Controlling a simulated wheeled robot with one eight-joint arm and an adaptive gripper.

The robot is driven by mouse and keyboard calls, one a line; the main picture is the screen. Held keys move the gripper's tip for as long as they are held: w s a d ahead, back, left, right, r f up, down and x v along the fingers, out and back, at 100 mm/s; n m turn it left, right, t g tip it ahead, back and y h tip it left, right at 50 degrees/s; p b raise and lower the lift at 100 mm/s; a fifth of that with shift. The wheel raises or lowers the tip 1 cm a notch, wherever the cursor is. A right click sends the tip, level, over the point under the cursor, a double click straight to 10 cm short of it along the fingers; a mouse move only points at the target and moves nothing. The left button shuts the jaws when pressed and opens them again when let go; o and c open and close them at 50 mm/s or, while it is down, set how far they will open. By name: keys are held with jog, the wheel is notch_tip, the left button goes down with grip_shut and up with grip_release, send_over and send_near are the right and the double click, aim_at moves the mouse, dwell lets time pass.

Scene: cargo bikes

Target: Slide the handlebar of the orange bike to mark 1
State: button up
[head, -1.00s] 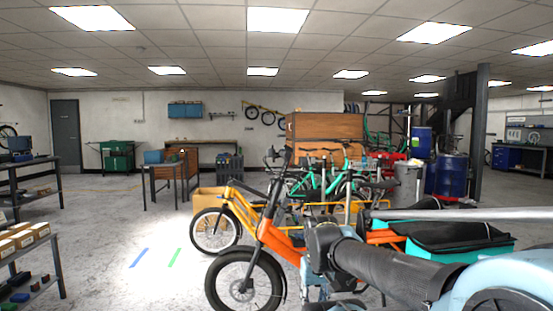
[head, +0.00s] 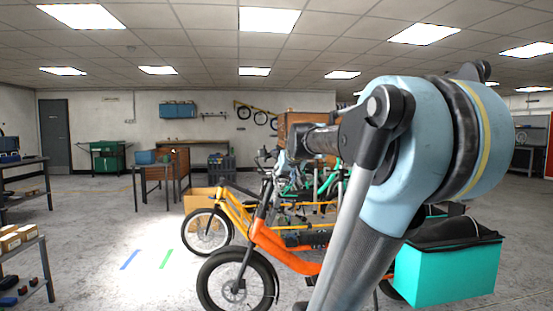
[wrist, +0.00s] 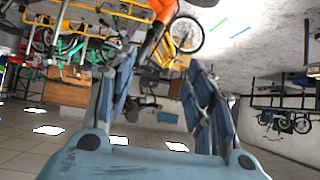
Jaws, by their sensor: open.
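The orange bike (head: 285,248) stands in front of a yellow bike in the head view, its front wheel toward the lower left. Its dark handlebar (head: 267,157) tops the steering column, partly hidden by my arm. In the wrist view, which looks upside down, the orange frame (wrist: 154,42) is beyond the fingers. My gripper (wrist: 162,68) is open, its two blue fingers spread wide. Dark bar parts show between and beyond the fingers; I cannot tell which bike they belong to or whether they touch. No numbered mark can be read.
A yellow bike (head: 238,214) stands close behind the orange one, with green bikes further back. A turquoise box (head: 447,272) with a black cover is at right. Blue (head: 130,259) and green (head: 166,259) stripes lie on open floor at left. A shelf (head: 35,262) stands at far left.

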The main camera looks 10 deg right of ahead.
aim_at(277, 155)
jog(key=w+d+r+t, duration=0.1)
jog(key=w+r+t, duration=0.2)
jog(key=w+r, duration=0.8)
jog(key=shift+h, duration=0.3)
jog(key=x, duration=1.5)
jog(key=shift+w+d+r, duration=0.1)
jog(key=shift+w+r, duration=0.15)
jog(key=shift+w, duration=0.15)
grip_shut()
